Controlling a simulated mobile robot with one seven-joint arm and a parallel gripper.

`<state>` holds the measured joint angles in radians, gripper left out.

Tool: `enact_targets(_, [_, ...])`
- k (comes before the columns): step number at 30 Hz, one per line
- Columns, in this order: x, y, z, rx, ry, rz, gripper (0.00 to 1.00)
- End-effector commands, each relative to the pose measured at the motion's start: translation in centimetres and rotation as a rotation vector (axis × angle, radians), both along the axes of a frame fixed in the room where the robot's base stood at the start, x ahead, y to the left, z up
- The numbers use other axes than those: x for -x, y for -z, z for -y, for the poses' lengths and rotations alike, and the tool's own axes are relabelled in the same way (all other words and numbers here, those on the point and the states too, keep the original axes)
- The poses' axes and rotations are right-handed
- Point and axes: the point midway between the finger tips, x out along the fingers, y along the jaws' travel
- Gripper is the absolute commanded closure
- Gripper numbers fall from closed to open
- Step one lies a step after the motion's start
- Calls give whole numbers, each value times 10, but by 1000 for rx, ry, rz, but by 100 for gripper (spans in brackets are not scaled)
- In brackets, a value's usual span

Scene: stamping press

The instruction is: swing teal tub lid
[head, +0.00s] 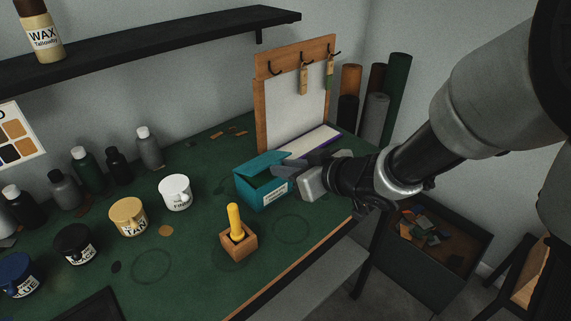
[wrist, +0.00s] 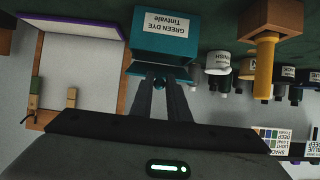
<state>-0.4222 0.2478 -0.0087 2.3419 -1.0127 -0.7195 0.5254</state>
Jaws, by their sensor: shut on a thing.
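The teal tub (head: 264,196) stands on the green bench near its right end, with a white label on its front. Its label reads "GREEN DYE" in the wrist view, where the tub (wrist: 140,42) appears upside down. The teal lid (head: 262,163) looks tilted up, with a dark gap between it and the tub. My gripper (head: 290,165) reaches in from the right. In the wrist view, my gripper's fingers (wrist: 160,82) are shut on a small teal knob (wrist: 159,84) at the lid's edge. The fingers hide part of the lid in the head view.
A wooden block with a yellow handle (head: 238,238) stands in front of the tub. A framed board with hooks (head: 294,95) stands behind. A scrap bin (head: 430,248) is below right.

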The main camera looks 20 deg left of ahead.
Motion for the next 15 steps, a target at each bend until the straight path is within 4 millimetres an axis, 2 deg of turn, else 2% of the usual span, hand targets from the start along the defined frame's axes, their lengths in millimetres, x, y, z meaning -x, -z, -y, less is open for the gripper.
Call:
enact_targets(7, [1,6,2,2,0,-2,99])
enact_targets(15, [4,29,8,3,2,-3,99])
